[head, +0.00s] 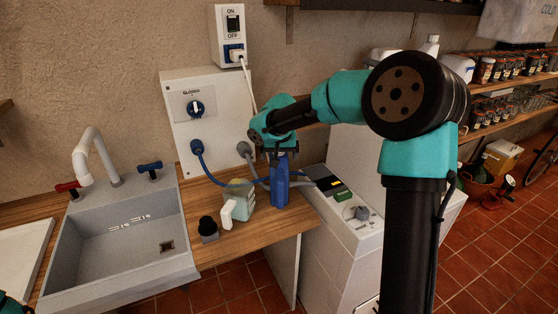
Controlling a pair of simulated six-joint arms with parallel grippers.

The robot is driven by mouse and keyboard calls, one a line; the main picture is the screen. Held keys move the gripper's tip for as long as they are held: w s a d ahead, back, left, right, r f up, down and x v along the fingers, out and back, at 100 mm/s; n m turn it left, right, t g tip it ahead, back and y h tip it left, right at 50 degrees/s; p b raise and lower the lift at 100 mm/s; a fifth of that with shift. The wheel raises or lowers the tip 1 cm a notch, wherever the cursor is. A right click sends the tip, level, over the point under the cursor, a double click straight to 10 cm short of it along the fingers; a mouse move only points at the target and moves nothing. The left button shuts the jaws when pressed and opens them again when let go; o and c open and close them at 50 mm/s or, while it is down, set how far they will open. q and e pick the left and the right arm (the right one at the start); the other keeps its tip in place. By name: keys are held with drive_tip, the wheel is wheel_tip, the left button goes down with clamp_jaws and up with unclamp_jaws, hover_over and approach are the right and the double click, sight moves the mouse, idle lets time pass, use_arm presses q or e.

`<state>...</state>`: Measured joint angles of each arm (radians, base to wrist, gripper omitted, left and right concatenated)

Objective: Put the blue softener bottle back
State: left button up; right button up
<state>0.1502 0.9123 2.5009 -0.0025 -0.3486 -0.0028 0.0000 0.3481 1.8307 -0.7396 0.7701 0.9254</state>
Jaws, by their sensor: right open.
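The blue softener bottle (280,184) stands upright on the wooden counter, between the sink and the white washing machine. My right gripper (279,152) is directly above it, pointing down, with its fingers at the bottle's top. The jaws are open, and the arm hides part of the bottle's top, so I cannot tell whether they touch it. Of my left arm only a small teal part shows at the bottom left corner; its gripper is out of the picture.
A pale green container (241,193), a white item (228,213) and a dark-capped jar (208,229) stand left of the bottle. A blue hose (222,184) runs behind it from the wall panel (180,120). The sink (120,240) lies left, the washing machine (345,235) right.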

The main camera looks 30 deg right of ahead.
drive_tip(key=v, duration=0.8)
drive_tip(key=shift+r, duration=0.1)
idle(1.2)
